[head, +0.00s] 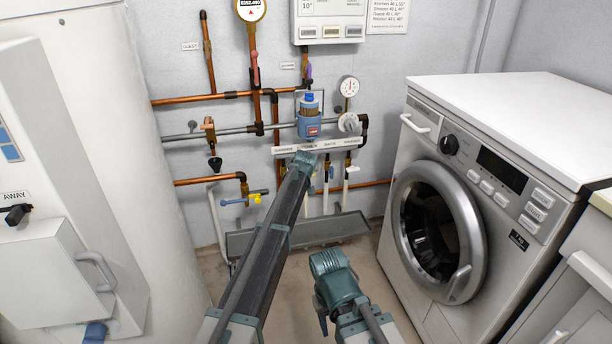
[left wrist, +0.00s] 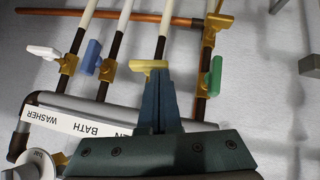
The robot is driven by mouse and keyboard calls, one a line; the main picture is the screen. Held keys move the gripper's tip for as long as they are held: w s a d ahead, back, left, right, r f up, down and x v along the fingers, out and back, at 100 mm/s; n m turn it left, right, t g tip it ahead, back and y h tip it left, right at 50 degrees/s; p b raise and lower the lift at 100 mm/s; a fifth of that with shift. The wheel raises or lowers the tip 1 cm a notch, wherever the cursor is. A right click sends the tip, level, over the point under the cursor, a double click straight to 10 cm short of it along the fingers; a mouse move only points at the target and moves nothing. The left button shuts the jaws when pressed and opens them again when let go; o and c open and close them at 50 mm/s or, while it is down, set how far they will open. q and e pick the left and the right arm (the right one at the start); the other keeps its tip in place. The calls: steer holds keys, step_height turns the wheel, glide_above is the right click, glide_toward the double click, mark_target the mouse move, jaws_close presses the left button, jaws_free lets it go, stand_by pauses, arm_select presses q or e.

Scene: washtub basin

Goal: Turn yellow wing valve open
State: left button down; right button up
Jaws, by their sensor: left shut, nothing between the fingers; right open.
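The yellow wing valve (left wrist: 146,65) shows in the left wrist view on one of the manifold's brass outlets, between a blue handle and a green handle. Its wing lies crosswise to its pipe. My left gripper (left wrist: 158,85) is shut and empty, with its fingertips right at the right part of the yellow wing; I cannot tell if they touch. In the head view my left gripper (head: 304,158) reaches the labelled manifold strip and hides the yellow valve there. My right gripper (head: 322,310) is low at the bottom middle, open and away from the valves.
The blue (left wrist: 88,57), white (left wrist: 43,52) and green (left wrist: 214,77) handles stand close beside the yellow one. A manifold label strip (head: 335,143) runs along the wall. A washing machine (head: 440,230) stands right, a white tank (head: 80,130) left. A grey trough (head: 345,226) lies below.

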arm_select(q)
steer(key=f+n+h+b, duration=0.1)
steer(key=b, duration=0.1)
steer(key=a+f+n+t+h+b, duration=0.1)
steer(key=h+b, duration=0.1)
steer(key=b, duration=0.1)
steer(key=f+h+b, duration=0.1)
steer(key=f+b, duration=0.1)
steer(key=b, duration=0.1)
steer(key=shift+s+a+f+n+t+h, duration=0.1)
steer(key=shift+s+a+n+t+h, duration=0.1)
steer(key=shift+n+t+h, duration=0.15)
steer(key=shift+d+f+b, duration=0.1)
steer(key=shift+f+b, duration=0.15)
steer(key=shift+b, duration=0.05)
stand_by(0.8)
